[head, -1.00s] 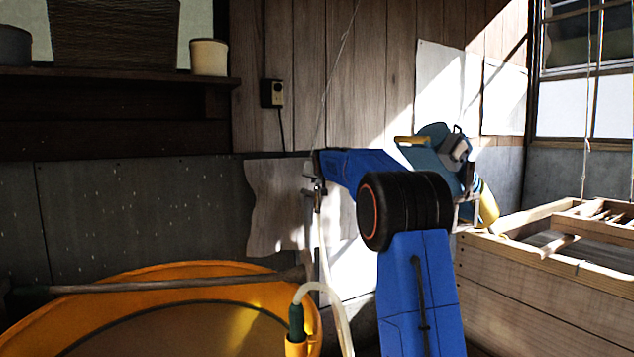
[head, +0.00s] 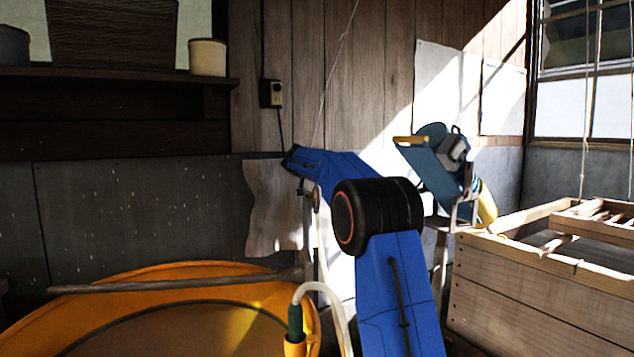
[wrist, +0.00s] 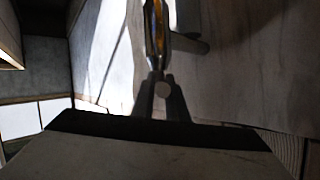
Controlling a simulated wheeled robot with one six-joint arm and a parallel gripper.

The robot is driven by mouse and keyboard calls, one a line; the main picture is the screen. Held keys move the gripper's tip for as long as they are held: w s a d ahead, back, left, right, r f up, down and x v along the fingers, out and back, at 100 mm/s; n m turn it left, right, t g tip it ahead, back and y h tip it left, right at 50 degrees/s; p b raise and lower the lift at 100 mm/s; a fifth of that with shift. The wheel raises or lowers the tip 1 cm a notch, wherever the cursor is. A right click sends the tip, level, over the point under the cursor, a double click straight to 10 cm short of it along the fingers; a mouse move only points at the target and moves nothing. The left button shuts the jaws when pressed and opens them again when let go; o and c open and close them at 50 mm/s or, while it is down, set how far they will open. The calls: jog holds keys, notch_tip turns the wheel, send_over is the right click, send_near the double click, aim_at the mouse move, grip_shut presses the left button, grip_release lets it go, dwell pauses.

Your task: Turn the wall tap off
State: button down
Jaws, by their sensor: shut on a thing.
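The wall tap shows in the wrist view as a dark grey body (wrist: 188,18) against the pale wall sheet, with a thin brass-coloured handle (wrist: 154,35) beside it. My gripper (wrist: 158,80) is shut on the near end of this handle, its two fingers close together. In the head view my blue arm reaches left to the wall and covers most of the tap. Only small grey parts show below the arm's end, so the handle's angle is hard to tell there.
A large orange tub (head: 190,268) stands at lower left, with a wooden pole (head: 170,283) across it. A pale hose (head: 338,310) loops from a green fitting (head: 296,322) at its rim. A wooden crate (head: 520,285) and blue machine (head: 430,170) stand right.

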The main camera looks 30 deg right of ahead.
jog(key=m+g+h, duration=0.1)
jog(key=m+g, duration=0.1)
jog(key=m+g+h, duration=0.2)
jog(key=shift+s+d+f, duration=0.1)
jog(key=shift+f, duration=0.05)
jog(key=shift+s+m+g+h, duration=0.15)
jog(key=shift+m+g+h, duration=0.15)
jog(key=shift+m+g, duration=0.7)
jog(key=shift+s+m+g+h, duration=0.1)
jog(key=shift+m+g+h, duration=0.2)
jog(key=shift+m+g, duration=0.7)
jog(key=shift+s+g, duration=0.1)
jog(key=shift+g, duration=0.2)
jog(key=c, duration=1.8)
grip_release()
jog(key=shift+d, duration=0.1)
jog(key=shift+o, duration=0.2)
jog(key=v, duration=1.7)
jog(key=shift+a, duration=0.25)
